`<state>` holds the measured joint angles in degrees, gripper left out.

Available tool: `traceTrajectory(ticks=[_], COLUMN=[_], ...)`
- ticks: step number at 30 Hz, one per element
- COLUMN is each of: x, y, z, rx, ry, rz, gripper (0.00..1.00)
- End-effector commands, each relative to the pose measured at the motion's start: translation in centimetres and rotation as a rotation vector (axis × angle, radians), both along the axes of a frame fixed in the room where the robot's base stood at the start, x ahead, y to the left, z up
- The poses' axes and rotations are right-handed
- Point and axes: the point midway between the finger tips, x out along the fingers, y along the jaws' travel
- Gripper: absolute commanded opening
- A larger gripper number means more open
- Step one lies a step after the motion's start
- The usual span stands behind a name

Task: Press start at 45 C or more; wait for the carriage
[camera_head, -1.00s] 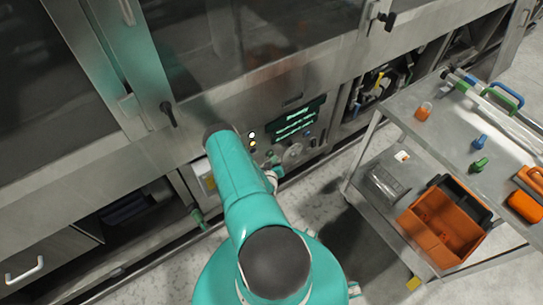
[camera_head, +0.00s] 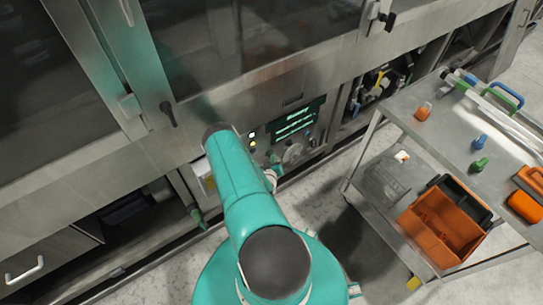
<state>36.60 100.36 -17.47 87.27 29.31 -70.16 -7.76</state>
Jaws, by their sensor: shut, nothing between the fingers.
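The control panel is on the front of the steel washer (camera_head: 300,75). It has a dark display (camera_head: 296,120) with green text too small to read. Left of the display are a lit white lamp (camera_head: 251,135) and a yellow one (camera_head: 253,144). A round grey dial (camera_head: 293,152) sits below the display, with small knobs at its right. I cannot tell which control is start. My gripper (camera_head: 274,166) shows only in small part beside my teal arm, close to the panel left of the dial; its fingers are shut and empty. Contact with a control cannot be made out. No carriage can be identified.
A grey trolley (camera_head: 405,110) stands at the right, with blue, green and orange items on top. An orange bin (camera_head: 440,225) is on its lower shelf. An open bay with cables (camera_head: 380,85) is right of the panel. Pale floor lies between washer and trolley.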

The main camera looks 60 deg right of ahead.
Motion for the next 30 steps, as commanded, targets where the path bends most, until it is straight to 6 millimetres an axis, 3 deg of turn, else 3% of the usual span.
traceTrajectory(ticks=[17, 30], x=[0.3, -1.3], y=[-0.2, 0.7], z=[0.0, 0.0], rx=[-0.001, 0.0], ry=[-0.001, 0.001], rz=[0.002, 0.001], gripper=[0.0, 0.0])
